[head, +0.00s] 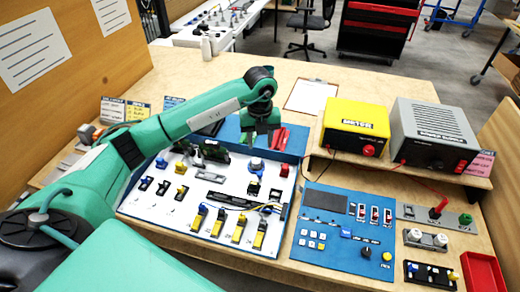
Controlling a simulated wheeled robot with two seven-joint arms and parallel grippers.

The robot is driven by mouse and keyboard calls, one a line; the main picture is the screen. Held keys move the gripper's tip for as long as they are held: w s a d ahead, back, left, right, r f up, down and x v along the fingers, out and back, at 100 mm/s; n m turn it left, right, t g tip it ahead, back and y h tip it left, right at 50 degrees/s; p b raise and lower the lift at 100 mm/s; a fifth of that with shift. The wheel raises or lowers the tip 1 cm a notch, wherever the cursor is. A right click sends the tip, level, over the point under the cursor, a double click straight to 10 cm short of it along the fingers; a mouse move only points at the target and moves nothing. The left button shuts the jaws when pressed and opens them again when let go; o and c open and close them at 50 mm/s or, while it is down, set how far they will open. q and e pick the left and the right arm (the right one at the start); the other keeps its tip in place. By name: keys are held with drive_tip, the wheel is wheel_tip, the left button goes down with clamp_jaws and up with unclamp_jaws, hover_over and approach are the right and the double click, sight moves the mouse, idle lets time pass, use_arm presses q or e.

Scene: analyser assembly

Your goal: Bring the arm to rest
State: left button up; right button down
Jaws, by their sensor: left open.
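My left arm reaches in from the left, green with dark joints, and bends down at the wrist. My left gripper (261,134) is above the far edge of the white component tray (160,228). It is open, with nothing seen between its fingers. Whether the fingertips touch anything below is hard to tell. The arm hides the left part of the tray. My right gripper is not in view.
A blue control panel (325,256) lies right of the tray. A yellow box (357,117) and a grey box (430,125) stand on a shelf behind it. A red bin (483,272) is at the right edge. A clipboard (310,97) lies at the back.

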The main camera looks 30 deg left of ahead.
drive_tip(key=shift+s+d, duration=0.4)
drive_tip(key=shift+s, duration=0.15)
